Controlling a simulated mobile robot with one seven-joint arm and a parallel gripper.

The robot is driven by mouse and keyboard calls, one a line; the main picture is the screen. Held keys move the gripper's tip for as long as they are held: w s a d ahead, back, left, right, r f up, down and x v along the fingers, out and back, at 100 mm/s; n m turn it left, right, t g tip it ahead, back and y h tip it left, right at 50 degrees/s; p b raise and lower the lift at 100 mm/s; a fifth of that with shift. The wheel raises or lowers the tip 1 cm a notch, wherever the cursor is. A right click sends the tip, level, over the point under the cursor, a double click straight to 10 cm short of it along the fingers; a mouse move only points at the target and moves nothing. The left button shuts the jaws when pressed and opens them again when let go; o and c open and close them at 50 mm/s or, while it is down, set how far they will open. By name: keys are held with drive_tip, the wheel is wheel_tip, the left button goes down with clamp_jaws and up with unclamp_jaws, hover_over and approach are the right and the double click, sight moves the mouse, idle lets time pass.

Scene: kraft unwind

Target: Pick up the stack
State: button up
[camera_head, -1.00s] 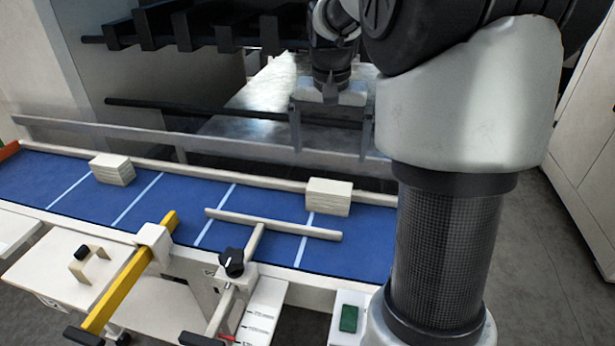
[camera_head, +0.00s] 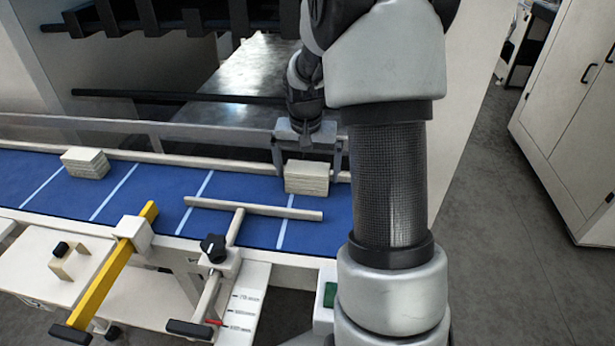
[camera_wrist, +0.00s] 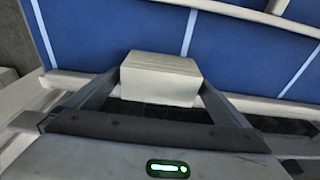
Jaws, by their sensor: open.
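A pale stack (camera_head: 307,178) of flat pieces sits on the blue conveyor belt (camera_head: 235,225) at its right part, near the far rail. My gripper (camera_head: 307,172) is open above and just behind this stack, one finger toward each side of it. In the wrist view, the stack (camera_wrist: 161,77) shows between the two spread fingers of my gripper (camera_wrist: 160,95); I cannot tell whether they touch it. A second pale stack (camera_head: 86,162) sits on the belt at the left.
A pale T-shaped guide bar (camera_head: 253,209) lies over the belt in front of the right stack. A yellow bar (camera_head: 105,282) and a black knob (camera_head: 213,247) stand at the near edge. A rail (camera_head: 120,151) runs along the far edge.

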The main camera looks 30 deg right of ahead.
sight(307, 167)
drive_tip(key=shift+f, duration=0.1)
drive_tip(key=shift+c, duration=0.3)
drive_tip(key=c, duration=1)
drive_tip(key=shift+o, duration=0.2)
wheel_tip(307, 167, up, 10)
drive_tip(key=shift+f, duration=0.2)
drive_tip(key=shift+f+b, duration=2.6)
drive_tip(key=shift+f, duration=0.75)
drive_tip(key=shift+f, duration=0.1)
drive_tip(key=shift+s+a+b, duration=0.35)
drive_tip(key=shift+s+a, duration=0.1)
drive_tip(key=shift+s, duration=0.2)
drive_tip(key=o, duration=1)
drive_tip(key=shift+f, duration=0.1)
